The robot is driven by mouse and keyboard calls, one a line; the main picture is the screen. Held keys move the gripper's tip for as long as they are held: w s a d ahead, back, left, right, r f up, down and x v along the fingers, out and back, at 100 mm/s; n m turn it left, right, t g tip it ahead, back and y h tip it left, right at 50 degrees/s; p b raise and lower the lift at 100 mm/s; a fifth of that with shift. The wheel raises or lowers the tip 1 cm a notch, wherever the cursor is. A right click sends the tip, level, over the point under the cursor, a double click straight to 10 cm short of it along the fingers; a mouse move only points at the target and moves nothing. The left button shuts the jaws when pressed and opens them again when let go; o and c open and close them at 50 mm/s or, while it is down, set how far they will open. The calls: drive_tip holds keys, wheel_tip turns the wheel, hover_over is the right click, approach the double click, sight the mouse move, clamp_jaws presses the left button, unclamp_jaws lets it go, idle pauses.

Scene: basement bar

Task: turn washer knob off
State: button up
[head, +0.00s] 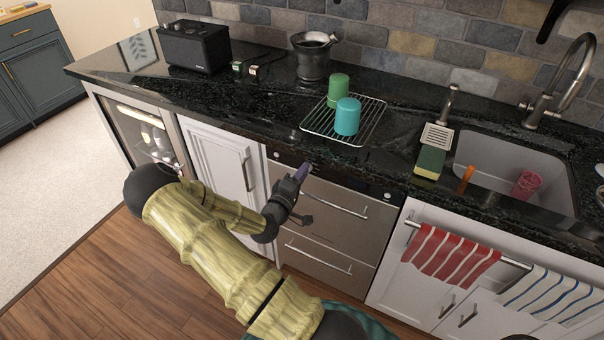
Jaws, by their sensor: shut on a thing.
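The washer (333,228) is a steel two-drawer unit under the black counter, with a dark control strip (345,182) along its top edge. My gripper (304,171) is at the left part of this strip, above the upper drawer's handle. It is shut on the washer knob there, and its fingers mostly hide the knob. Which way the knob points cannot be made out. A small round light part (388,196) shows at the strip's right end.
The counter edge overhangs just above my gripper. Two bar handles, the upper (335,203) and the lower (318,260), stick out from the drawers. Right of the washer, a red striped towel (450,255) hangs from a rail. A white cabinet door (222,165) is to the left.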

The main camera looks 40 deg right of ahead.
drive_tip(key=o, duration=1)
drive_tip(key=shift+c, duration=0.2)
drive_tip(key=shift+a, duration=0.15)
drive_tip(key=b+v, duration=0.1)
drive_tip(key=v, duration=1.6)
drive_tip(key=shift+a+f, duration=0.1)
